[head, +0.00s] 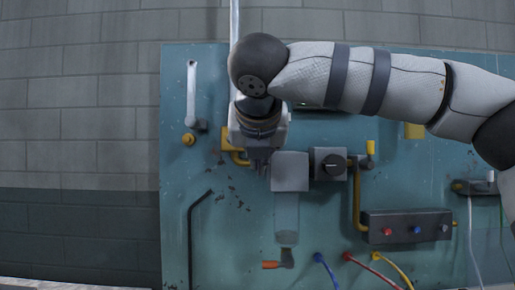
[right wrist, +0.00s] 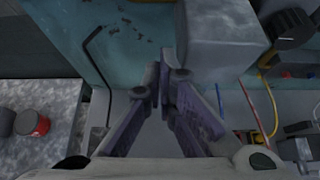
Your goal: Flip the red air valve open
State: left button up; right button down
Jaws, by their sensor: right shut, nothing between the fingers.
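An orange-red lever (head: 270,264) sticks out to the left of a small grey valve body (head: 287,258) at the foot of a clear tube (head: 286,215), low on the teal panel in the head view. It is the most valve-like red part I see. My right gripper (head: 259,166) points down in front of the panel, above and left of the lever, beside a grey box (head: 290,171). In the right wrist view its fingers (right wrist: 165,75) are shut with nothing held, and the grey box (right wrist: 220,35) is close on the right. I cannot make out the lever there. My left gripper is out of view.
A black bent rod (head: 190,235) runs down the panel's left side. A dark control box (head: 407,226) with coloured knobs sits at right. Blue, red (head: 370,268) and yellow hoses hang below.

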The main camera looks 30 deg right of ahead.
jog(key=shift+w+d+r, duration=0.3)
jog(key=shift+w+d, duration=0.1)
jog(key=shift+w, duration=0.3)
jog(key=shift+w+d+r, duration=0.25)
jog(key=shift+w+d, duration=0.2)
jog(key=shift+w, duration=0.2)
jog(key=shift+w+d+r, duration=0.3)
jog(key=shift+w+d, duration=0.1)
jog(key=shift+w, duration=0.3)
jog(key=shift+w, duration=0.1)
